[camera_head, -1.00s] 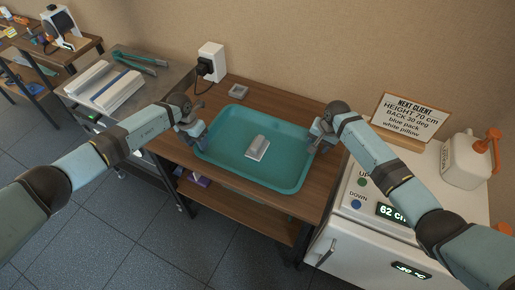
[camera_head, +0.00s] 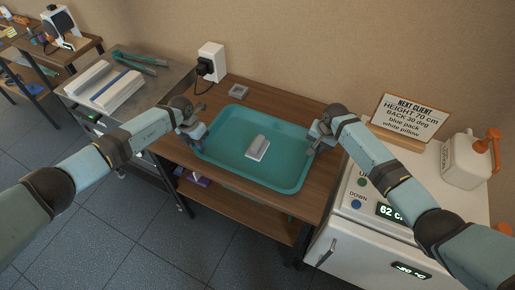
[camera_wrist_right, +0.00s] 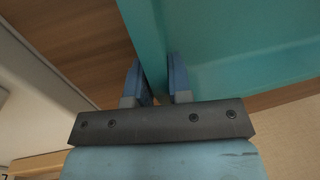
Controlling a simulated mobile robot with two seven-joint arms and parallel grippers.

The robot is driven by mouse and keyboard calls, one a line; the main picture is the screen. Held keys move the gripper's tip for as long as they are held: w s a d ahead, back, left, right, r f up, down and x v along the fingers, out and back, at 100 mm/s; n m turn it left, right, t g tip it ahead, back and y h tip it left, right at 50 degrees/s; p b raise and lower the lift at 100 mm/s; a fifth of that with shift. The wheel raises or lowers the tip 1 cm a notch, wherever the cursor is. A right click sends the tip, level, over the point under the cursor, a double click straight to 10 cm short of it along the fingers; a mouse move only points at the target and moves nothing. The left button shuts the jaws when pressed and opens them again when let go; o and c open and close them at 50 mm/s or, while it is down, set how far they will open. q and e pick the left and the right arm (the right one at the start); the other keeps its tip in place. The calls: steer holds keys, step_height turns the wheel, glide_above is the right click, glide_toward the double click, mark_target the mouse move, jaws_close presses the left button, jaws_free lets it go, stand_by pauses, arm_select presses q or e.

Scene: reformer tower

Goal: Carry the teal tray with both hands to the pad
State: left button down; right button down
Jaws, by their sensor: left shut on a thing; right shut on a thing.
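The teal tray (camera_head: 283,176) lies level at the wooden table, with a small pale block (camera_head: 257,147) inside it. I cannot tell whether it touches the tabletop. My left gripper (camera_head: 200,134) is shut on the tray's left rim. My right gripper (camera_head: 314,147) is shut on the right rim. In the right wrist view the blue fingers (camera_wrist_right: 159,84) stand on both sides of the tray's wall (camera_wrist_right: 151,45). I cannot make out for sure which thing is the pad; a small grey square (camera_head: 238,91) lies on the table behind the tray.
A white cabinet (camera_head: 345,245) with a display and buttons stands at the right, bearing a sign (camera_head: 407,117) and a white jug (camera_head: 467,163). A metal bench (camera_head: 150,87) with white slabs stands at the left.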

arm_select(q)
steer(key=shift+r, duration=0.15)
arm_select(e)
steer(key=shift+r, duration=0.15)
